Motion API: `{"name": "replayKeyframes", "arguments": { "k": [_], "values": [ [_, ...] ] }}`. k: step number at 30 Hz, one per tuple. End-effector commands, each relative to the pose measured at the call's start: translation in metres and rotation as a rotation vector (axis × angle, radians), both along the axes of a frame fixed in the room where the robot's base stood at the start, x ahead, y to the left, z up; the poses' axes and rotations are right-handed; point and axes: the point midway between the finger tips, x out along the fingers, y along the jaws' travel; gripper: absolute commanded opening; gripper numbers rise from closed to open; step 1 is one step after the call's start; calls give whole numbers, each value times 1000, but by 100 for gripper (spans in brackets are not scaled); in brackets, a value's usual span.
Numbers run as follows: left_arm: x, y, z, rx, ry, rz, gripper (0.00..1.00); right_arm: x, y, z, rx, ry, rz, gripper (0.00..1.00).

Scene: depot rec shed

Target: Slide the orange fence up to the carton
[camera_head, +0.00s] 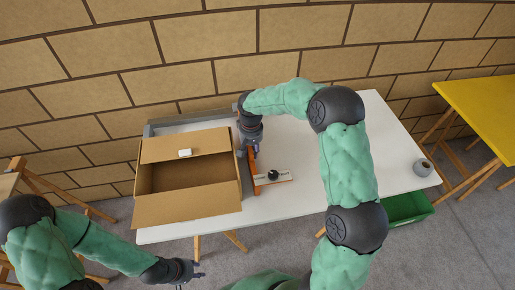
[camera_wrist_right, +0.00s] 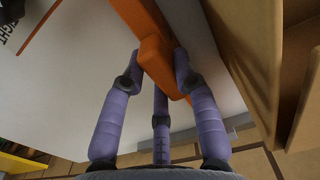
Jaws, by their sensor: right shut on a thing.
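The open brown carton (camera_head: 190,206) stands on the white table, flaps spread, with a small white item (camera_head: 185,153) on its back flap. The orange fence (camera_head: 253,163) lies just right of the carton, with a narrow gap visible beside it. The fence also shows in the right wrist view (camera_wrist_right: 143,20), where a grey strip lies between it and the carton (camera_wrist_right: 297,70). My right gripper (camera_head: 249,148) is shut on the fence's raised orange block (camera_wrist_right: 158,55). My left gripper (camera_head: 192,271) hangs in front of the table, away from the carton; its finger opening is too small to judge.
A light plate with a black knob (camera_head: 272,175) adjoins the fence. A grey roll (camera_head: 423,167) sits at the right end of the white table (camera_head: 300,205). A green bin (camera_head: 405,208) is below, and a yellow table (camera_head: 485,105) stands right. The table's middle right is clear.

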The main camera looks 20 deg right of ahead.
Motion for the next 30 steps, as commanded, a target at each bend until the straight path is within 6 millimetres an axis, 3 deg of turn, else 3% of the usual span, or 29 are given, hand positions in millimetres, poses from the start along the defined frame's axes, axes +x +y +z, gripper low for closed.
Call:
{"name": "replayKeyframes", "arguments": {
  "k": [4,5,6,7,20,30],
  "values": [
    [0,0,0,0,0,0,34,0,0,-1,0,0,0,0],
    [0,0,0,0,0,0,34,0,0,-1,0,0,0,38],
    [0,0,0,0,0,0,34,0,0,-1,0,0,0,49],
    [0,0,0,0,0,0,34,0,0,-1,0,0,0,54],
    [0,0,0,0,0,0,34,1,-1,7,0,-2,-1,54],
    [0,0,0,0,0,0,34,1,-1,67,0,-5,0,54]
  ]
}}
